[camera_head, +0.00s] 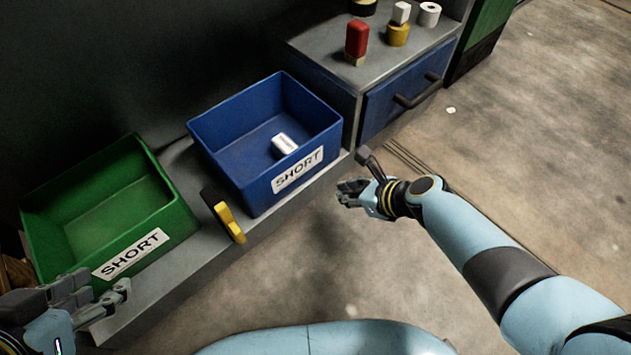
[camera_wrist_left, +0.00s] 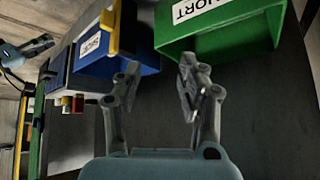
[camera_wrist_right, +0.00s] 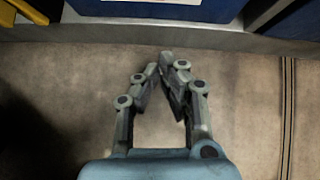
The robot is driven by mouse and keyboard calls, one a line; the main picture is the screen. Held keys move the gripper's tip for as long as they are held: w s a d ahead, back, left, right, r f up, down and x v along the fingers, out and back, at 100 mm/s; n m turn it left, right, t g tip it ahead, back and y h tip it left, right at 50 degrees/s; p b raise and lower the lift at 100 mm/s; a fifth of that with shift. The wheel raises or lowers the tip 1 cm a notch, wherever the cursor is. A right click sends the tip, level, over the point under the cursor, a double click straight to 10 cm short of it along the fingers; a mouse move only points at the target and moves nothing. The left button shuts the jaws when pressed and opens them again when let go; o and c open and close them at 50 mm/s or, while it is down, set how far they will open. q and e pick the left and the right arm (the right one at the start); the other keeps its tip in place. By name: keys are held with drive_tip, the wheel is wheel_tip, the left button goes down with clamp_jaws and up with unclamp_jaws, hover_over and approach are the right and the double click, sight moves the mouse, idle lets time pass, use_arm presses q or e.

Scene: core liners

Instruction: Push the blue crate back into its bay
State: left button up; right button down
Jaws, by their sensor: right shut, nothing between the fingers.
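The blue crate (camera_head: 228,165) stands on a grey shelf in the head view, with a white label reading SHORT on its front and a small white item (camera_head: 284,145) inside. Its front is close to the shelf's front edge. The right wrist view shows a low strip of its front (camera_wrist_right: 215,10) at the top. My right gripper (camera_head: 350,190) is shut and empty, in front of and below the crate's right front corner, apart from it. My left gripper (camera_head: 104,282) is in front of the green crate (camera_head: 172,220); its fingers are spread and empty in the left wrist view (camera_wrist_left: 160,72).
A yellow-ended black lever (camera_head: 230,222) stands between the two crates at the shelf edge. On the right, a grey cabinet has a blue drawer (camera_head: 385,110) with a dark handle. A red object (camera_head: 356,38) and several small items stand on it. Open floor lies in front.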

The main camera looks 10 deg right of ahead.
sight(304, 181)
drive_tip(key=w+a+f+b, duration=0.2)
drive_tip(key=w+a+b, duration=0.1)
drive_tip(key=w+a+f+b, duration=0.3)
drive_tip(key=shift+w+f, duration=0.15)
drive_tip(key=shift+w, duration=0.1)
use_arm(q)
drive_tip(key=w+d+r+m+t+h, duration=0.1)
drive_tip(key=w+r+t, duration=0.4)
drive_tip(key=r+t, duration=0.2)
drive_tip(key=w+d+r+m+t+h, duration=0.1)
drive_tip(key=w+r+t+h, duration=0.1)
drive_tip(key=w+r+t, duration=0.2)
drive_tip(key=shift+w+d+r+m+t, duration=0.35)
drive_tip(key=shift+r+t, duration=1.55)
drive_tip(key=shift+r, duration=2.05)
use_arm(e)
drive_tip(key=shift+w+a, duration=0.1)
drive_tip(key=shift+w, duration=0.1)
use_arm(q)
drive_tip(key=shift+w, duration=0.1)
